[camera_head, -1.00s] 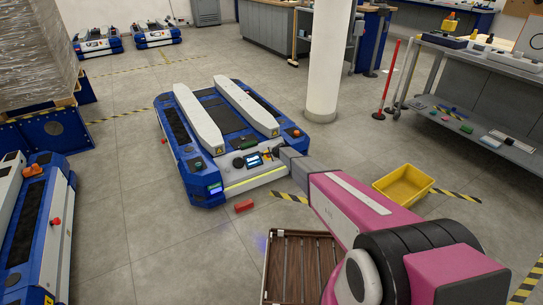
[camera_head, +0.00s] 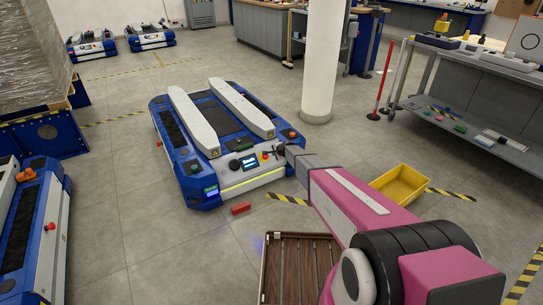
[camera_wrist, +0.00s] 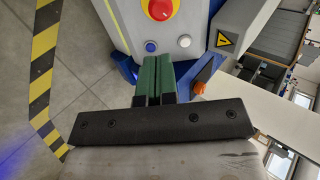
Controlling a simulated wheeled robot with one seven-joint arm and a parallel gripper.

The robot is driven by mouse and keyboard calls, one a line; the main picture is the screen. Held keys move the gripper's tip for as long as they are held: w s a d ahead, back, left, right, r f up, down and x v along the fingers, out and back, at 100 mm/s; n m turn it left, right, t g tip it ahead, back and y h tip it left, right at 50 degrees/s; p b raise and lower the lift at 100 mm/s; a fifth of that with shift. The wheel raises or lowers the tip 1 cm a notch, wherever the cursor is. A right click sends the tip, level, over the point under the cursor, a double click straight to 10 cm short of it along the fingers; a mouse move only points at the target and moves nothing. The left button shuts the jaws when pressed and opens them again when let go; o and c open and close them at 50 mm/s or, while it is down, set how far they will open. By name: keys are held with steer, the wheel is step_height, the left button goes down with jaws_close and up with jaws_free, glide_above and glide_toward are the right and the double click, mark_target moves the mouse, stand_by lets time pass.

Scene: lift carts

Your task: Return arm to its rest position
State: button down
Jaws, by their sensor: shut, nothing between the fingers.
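My gripper (camera_wrist: 153,75) is shut and empty, its two green fingers together in the wrist view. In the head view the gripper (camera_head: 282,149) is small and dark at the end of my pink arm, by the front control panel of the blue and white lift cart (camera_head: 222,190). The wrist view shows the panel with a red emergency button (camera_wrist: 160,8) on a yellow ring, a blue button (camera_wrist: 151,46) and a white button (camera_wrist: 184,41). The fingertips appear just short of the panel; exact contact is hard to tell.
A yellow bin (camera_head: 400,183) and a brown slatted crate (camera_head: 301,270) are on the floor near my arm. A red block (camera_head: 240,208) lies before the cart. A white pillar (camera_head: 322,70) and a grey workbench (camera_head: 470,125) stand right. Another cart (camera_head: 35,240) is at left.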

steer(key=shift+s+d+r, duration=0.2)
steer(key=shift+s+r, duration=0.1)
steer(key=shift+r, duration=0.05)
steer(key=s+d+r+n+g+h, duration=0.1)
steer(key=s+d+r, duration=0.6)
steer(key=s, duration=0.8)
steer(key=s+d+r+n+g+h, duration=0.2)
steer(key=s+d+r+n+g, duration=0.2)
steer(key=s, duration=1.1)
steer(key=s+d+r+n+g+h, duration=0.2)
steer(key=s+d+r+n, duration=0.4)
steer(key=s+d+r, duration=0.3)
steer(key=s+d+g, duration=0.1)
steer(key=s+d, duration=0.2)
steer(key=s, duration=0.3)
steer(key=shift+s+d+r, duration=0.2)
steer(key=shift+s+r, duration=0.05)
steer(key=shift+r, duration=0.05)
